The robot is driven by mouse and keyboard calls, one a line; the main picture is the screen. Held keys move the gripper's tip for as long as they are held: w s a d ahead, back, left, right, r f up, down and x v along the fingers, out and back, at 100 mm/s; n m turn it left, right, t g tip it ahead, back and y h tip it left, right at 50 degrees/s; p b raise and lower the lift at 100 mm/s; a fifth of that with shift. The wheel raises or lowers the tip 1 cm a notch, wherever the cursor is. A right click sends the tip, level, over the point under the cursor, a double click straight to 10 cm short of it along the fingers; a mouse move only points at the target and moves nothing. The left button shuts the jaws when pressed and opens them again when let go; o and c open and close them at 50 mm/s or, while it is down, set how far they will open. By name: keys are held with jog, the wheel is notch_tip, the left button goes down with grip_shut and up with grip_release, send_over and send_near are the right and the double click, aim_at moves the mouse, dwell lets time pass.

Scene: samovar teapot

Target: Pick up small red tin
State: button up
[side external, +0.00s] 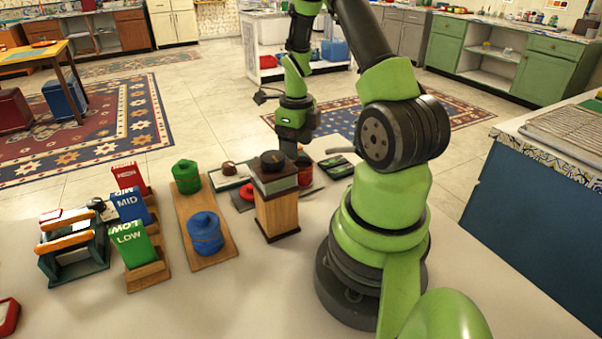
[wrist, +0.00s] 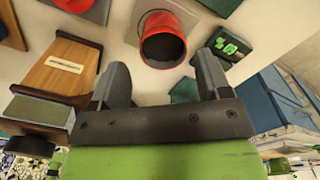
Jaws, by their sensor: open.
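The small red tin (wrist: 162,22) is in the upper middle of the wrist view, its dark round mouth facing the camera. It stands on a grey pad, beyond and between my fingertips. In the side view the red tin (side external: 305,176) is partly hidden behind the wooden box. My gripper (wrist: 160,66) is open and empty, with one finger on each side and the tin not between them. In the side view my gripper (side external: 289,148) points down just above and beside the tin; its fingertips are partly hidden by the box's dark knob.
A wooden box (side external: 278,212) with a dark knob stands close to the gripper. Blue (side external: 205,233) and green (side external: 186,177) spools sit on a wooden board. A green-marked dark case (wrist: 228,45) lies right of the tin.

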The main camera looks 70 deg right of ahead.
aim_at(300, 164)
jog(key=f, duration=0.5)
jog(key=shift+s+f, duration=0.35)
jog(key=shift+s, duration=0.05)
jog(key=shift+c, duration=0.4)
jog(key=c, duration=0.7)
